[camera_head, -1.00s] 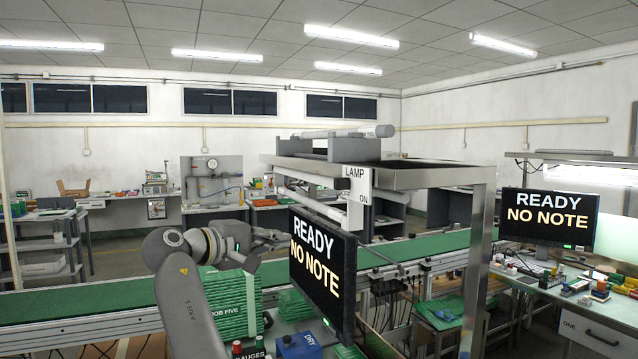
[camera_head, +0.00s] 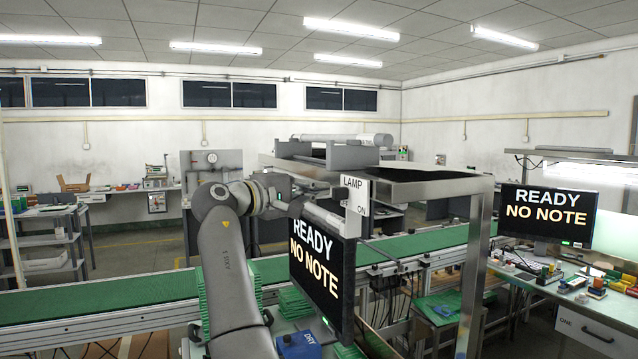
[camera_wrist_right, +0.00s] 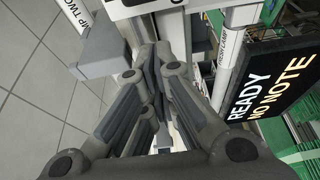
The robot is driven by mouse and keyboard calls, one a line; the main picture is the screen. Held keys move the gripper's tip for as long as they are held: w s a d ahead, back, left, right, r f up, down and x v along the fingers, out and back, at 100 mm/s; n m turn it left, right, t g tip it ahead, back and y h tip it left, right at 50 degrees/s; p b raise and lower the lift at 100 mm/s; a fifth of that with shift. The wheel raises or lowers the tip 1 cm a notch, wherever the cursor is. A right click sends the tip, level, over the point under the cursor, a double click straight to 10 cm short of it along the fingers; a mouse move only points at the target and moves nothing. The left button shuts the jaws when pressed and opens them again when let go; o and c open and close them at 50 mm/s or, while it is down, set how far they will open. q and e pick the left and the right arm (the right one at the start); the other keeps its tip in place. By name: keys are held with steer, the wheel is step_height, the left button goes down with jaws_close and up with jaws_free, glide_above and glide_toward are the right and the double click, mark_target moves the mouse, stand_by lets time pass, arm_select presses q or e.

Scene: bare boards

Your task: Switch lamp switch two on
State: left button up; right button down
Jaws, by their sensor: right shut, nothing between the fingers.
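The lamp switch box (camera_head: 355,193) is a white box on the metal frame in the head view, lettered LAMP, with ON at its lower right and a partly covered word at its left. My right gripper (camera_head: 318,187) is just left of the box, above the near monitor. In the wrist view its fingers (camera_wrist_right: 150,62) are together and empty, pointing at grey and white parts. I cannot tell contact or the switch's position. My left gripper is out of view.
The near monitor (camera_head: 318,258), reading READY NO NOTE, hangs close below my right gripper. The metal frame (camera_head: 478,260) stands right of the box. A green conveyor (camera_head: 100,303) runs behind. A second monitor (camera_head: 546,214) stands at the right bench.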

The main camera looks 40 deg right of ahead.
mark_target(340, 194)
steer(key=s, duration=0.1)
steer(key=s+a+p, duration=0.1)
steer(key=s, duration=0.1)
steer(key=shift+s+a, duration=0.1)
stand_by(0.4)
